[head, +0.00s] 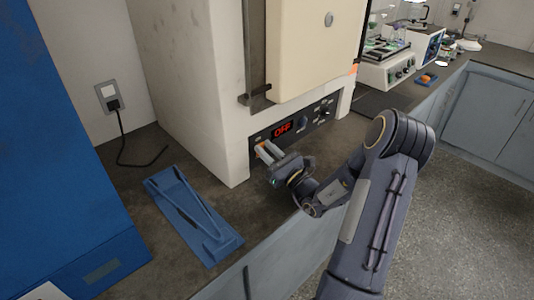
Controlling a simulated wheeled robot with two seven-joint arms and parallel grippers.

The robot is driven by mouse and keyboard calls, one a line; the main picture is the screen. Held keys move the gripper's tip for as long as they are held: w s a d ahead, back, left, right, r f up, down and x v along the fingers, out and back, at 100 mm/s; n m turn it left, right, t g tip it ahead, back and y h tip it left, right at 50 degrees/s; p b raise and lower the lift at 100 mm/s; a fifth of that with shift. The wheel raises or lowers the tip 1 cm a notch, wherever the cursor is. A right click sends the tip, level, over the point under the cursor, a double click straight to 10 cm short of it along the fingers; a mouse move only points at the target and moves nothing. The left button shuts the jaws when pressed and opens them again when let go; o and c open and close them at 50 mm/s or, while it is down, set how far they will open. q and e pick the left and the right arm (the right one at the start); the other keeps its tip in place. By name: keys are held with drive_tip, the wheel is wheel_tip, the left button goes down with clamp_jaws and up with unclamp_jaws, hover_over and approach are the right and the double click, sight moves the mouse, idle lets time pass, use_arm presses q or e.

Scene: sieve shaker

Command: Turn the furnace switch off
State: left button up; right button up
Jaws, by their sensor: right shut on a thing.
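The furnace (205,90) is a large cream cabinet standing on the dark counter. Its black control panel (325,122) runs along the lower front. The red display (283,129) on it appears to read "OFF". My right gripper (263,152) is at the left end of the panel, its fingers against the panel face. It is shut on what looks like the furnace switch, which is mostly hidden by the fingers; a bit of orange shows beside them. My left gripper is not in view.
A blue holder (193,215) lies on the counter left of my right gripper. A blue cabinet (60,150) fills the left side. A wall outlet (109,97) has a black cord. Lab devices (388,70) stand farther back right.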

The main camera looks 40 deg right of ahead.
drive_tip(key=o, duration=1)
drive_tip(key=shift+s, duration=0.15)
drive_tip(key=shift+s+f, duration=0.2)
drive_tip(key=shift+s, duration=0.1)
drive_tip(key=v, duration=0.5)
drive_tip(key=shift+d+r+b, duration=0.1)
drive_tip(key=shift+b, duration=0.2)
drive_tip(key=s, duration=1.1)
drive_tip(key=shift+s+d+r, duration=0.1)
drive_tip(key=shift+d, duration=0.3)
